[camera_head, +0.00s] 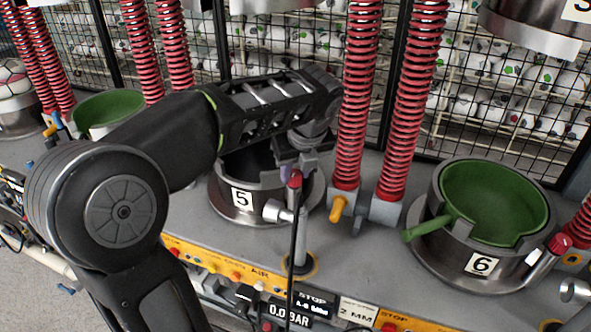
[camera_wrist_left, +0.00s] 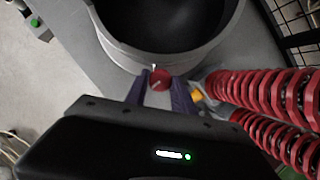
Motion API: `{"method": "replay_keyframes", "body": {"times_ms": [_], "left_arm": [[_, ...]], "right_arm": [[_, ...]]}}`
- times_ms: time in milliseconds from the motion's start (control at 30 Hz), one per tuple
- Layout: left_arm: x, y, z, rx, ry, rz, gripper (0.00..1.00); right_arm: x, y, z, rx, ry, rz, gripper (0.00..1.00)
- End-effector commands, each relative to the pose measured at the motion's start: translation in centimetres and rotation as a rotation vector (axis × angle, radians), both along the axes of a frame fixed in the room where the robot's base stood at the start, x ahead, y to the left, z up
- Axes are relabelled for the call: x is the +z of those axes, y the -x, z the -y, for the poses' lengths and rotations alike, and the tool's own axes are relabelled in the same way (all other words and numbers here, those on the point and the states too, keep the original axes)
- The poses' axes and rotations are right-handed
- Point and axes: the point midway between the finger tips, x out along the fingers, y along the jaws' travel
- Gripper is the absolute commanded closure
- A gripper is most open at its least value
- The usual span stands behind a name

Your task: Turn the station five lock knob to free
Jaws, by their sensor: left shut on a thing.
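The station five mould (camera_head: 238,205) is a dark, empty-looking metal cup with a "5" plate, partly hidden behind my left arm. Its red lock knob (camera_head: 294,180) sits on top of a metal post at the cup's front right. My left gripper (camera_head: 297,168) reaches over the cup and its fingers are at the knob. In the left wrist view, the red knob (camera_wrist_left: 160,81) sits between the two purple fingers (camera_wrist_left: 160,93), which are shut on it. A small white mark shows by the knob; I cannot read its setting. My right gripper is not in view.
Red springs (camera_head: 357,100) stand close to the right of my gripper. Station six (camera_head: 480,264) with a green liner (camera_head: 495,205) and its own red knob (camera_head: 560,243) is at right. A black wire mesh (camera_head: 300,45) stands behind. A pressure display (camera_head: 290,313) reads 0.0 BAR.

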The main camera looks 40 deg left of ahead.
Motion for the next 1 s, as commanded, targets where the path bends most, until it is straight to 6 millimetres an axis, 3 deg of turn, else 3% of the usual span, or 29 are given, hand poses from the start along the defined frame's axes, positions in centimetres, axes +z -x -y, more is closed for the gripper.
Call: {"method": "replay_keyframes", "body": {"times_ms": [1000], "left_arm": [[0.3, -0.6, 0.2, 0.690, -0.001, 0.002, 1.00]], "right_arm": [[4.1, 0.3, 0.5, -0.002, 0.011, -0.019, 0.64]]}}
